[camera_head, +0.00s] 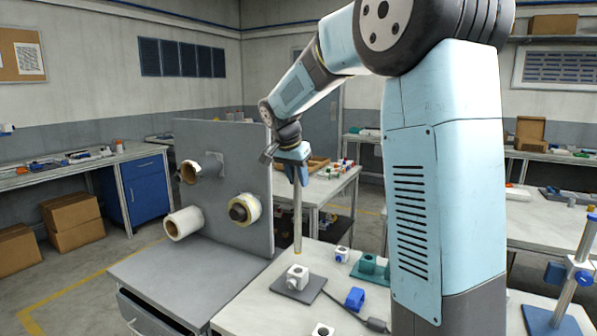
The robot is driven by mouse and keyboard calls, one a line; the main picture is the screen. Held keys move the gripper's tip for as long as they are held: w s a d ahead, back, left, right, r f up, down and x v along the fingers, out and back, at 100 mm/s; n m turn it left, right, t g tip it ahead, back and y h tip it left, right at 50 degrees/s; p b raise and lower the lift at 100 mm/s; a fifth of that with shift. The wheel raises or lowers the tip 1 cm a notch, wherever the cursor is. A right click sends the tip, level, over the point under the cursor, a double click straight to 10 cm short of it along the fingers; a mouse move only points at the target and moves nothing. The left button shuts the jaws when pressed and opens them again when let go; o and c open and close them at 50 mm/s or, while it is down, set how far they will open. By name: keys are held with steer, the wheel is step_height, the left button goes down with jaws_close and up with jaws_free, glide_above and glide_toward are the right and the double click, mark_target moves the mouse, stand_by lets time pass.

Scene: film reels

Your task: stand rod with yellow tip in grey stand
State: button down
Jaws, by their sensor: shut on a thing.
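My gripper (299,178) is shut on a slim pale rod (297,218) and holds it upright, pointing down. Its lower end looks faintly yellowish; the upper end is hidden in the jaws.
A teal stand (368,268), a blue block (355,299) and a white block (342,254) stand to the right. Another white block (322,330) is at the front edge. A grey upright panel (238,170) with film reels rises at left.

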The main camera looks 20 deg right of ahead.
mark_target(296, 208)
steer(key=shift+f, duration=3.7)
steer(key=shift+s+f, duration=0.1)
steer(key=shift+f, duration=2.25)
steer(key=c, duration=0.8)
jaws_free()
steer(key=shift+o, duration=0.2)
steer(key=v, duration=1.3)
steer(key=shift+s+r, duration=0.15)
steer(key=shift+r, duration=0.1)
steer(key=s+d+n+t+y, duration=0.1)
steer(key=s+n, duration=0.2)
steer(key=s, duration=0.7)
steer(key=s+d+n+t+y, duration=0.1)
steer(key=s+n, duration=0.2)
steer(key=s, duration=0.8)
steer(key=s+d+f+n+y, duration=0.1)
steer(key=s+d+n, duration=0.1)
steer(key=s, duration=0.8)
steer(key=shift+s+n+t, duration=0.2)
steer(key=shift+n+t, duration=0.2)
steer(key=shift+n, duration=0.5)
